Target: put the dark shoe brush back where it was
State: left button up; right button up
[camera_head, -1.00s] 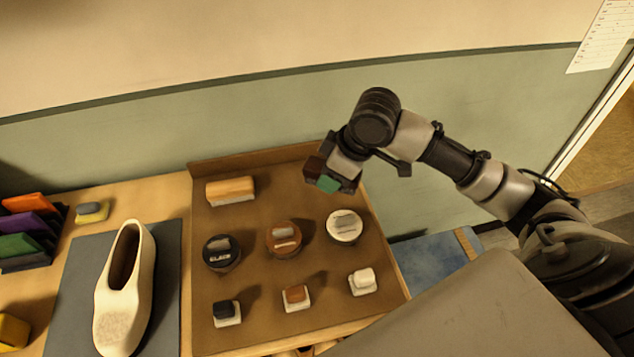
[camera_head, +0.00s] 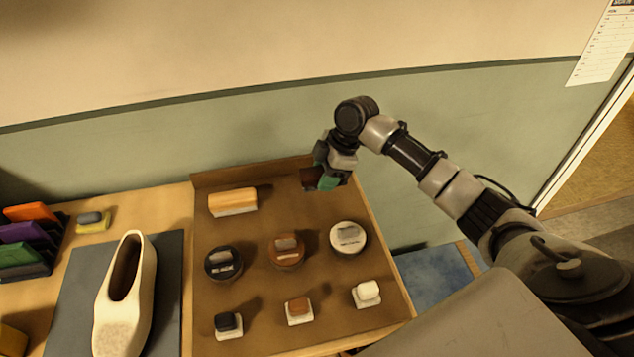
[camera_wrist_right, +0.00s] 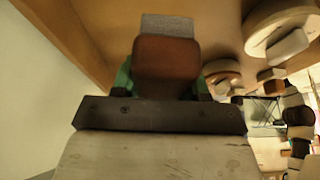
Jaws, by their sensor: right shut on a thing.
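The dark shoe brush (camera_head: 309,177) is in my right gripper (camera_head: 325,181), at the back right of the brown tray (camera_head: 270,203). In the right wrist view the brush's brown back (camera_wrist_right: 167,62) sits between the green fingers, with a grey bristle face (camera_wrist_right: 167,24) beyond it, towards the tray. The right gripper is shut on the brush. I cannot tell whether the brush touches the tray. My left gripper is not in view.
A light wooden brush (camera_head: 232,202) lies at the tray's back left. In front are a black tin (camera_head: 223,263), a brown tin (camera_head: 286,251), a white tin (camera_head: 348,238) and small daubers. A pale shoe (camera_head: 126,292) stands on a grey mat. The wall is close behind.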

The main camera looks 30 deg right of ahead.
aim_at(312, 194)
jog(key=shift+w+a+f, duration=0.2)
jog(key=shift+w+f, duration=0.15)
jog(key=shift+w, duration=0.25)
jog(key=shift+w+a+f, duration=0.15)
jog(key=shift+w+f, duration=0.2)
jog(key=shift+w, duration=0.25)
notch_tip(312, 194, down, 4)
jog(key=shift+r+p, duration=0.25)
jog(key=shift+p, duration=0.35)
jog(key=shift+f, duration=0.3)
jog(key=o, duration=0.9)
jog(key=shift+f, duration=0.1)
jog(key=shift+d+r, duration=0.1)
jog(key=shift+r, duration=0.15)
jog(key=b+v, duration=0.1)
jog(key=v, duration=1)
jog(key=shift+r+b, duration=0.35)
jog(key=shift+r, duration=0.05)
